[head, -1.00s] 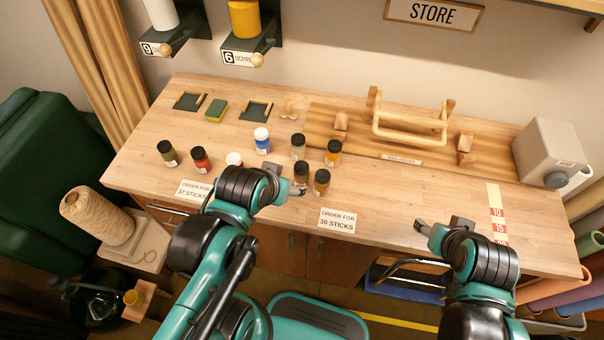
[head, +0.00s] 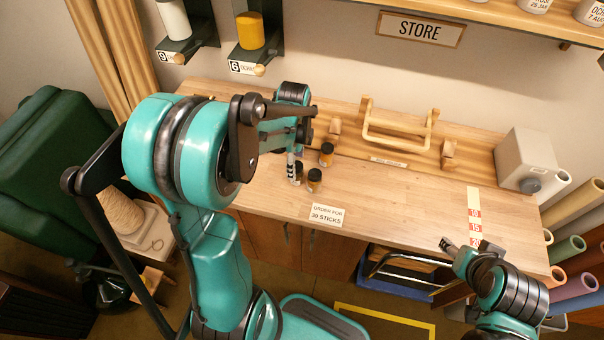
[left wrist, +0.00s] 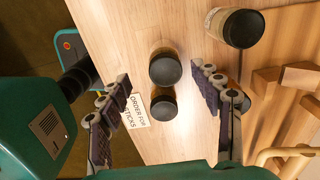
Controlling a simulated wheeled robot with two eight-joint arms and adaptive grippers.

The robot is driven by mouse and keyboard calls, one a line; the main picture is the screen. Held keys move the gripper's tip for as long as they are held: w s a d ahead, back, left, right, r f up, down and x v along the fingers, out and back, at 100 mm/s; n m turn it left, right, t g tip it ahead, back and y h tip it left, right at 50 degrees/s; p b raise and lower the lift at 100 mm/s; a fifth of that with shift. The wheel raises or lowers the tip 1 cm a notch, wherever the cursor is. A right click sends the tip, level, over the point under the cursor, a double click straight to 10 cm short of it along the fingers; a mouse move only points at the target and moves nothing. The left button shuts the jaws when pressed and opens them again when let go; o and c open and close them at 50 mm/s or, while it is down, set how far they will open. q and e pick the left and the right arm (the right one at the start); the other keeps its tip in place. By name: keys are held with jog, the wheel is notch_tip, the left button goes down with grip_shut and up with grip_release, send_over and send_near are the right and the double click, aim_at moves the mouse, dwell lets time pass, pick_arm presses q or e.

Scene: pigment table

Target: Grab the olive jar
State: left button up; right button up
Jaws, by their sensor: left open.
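The olive jar (left wrist: 215,20) seems to be the black-capped jar at the top of the left wrist view, with a pale label. In the head view it is hidden behind my left arm. My left gripper (left wrist: 161,74) is open and empty, pointing down over the bench. Two amber-brown jars, one (left wrist: 166,68) beside the other (left wrist: 162,108), show between its fingers in the wrist view; the olive jar lies outside, past the far finger.
An ochre jar (head: 326,154) stands close right of my left gripper. A wooden rack with a handle (head: 398,140) stands behind. An order card (head: 327,214) lies at the front edge.

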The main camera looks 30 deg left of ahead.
aim_at(297, 174)
pick_arm(q)
jog(key=f, duration=0.2)
jog(key=f+b, duration=0.1)
jog(key=f, duration=0.2)
jog(key=f+b, duration=0.1)
jog(key=f, duration=0.1)
jog(key=shift+w+a+f, duration=0.1)
jog(key=shift+w+f, duration=0.2)
jog(key=shift+w, duration=0.05)
jog(key=shift+c, duration=0.3)
jog(key=c, duration=1.3)
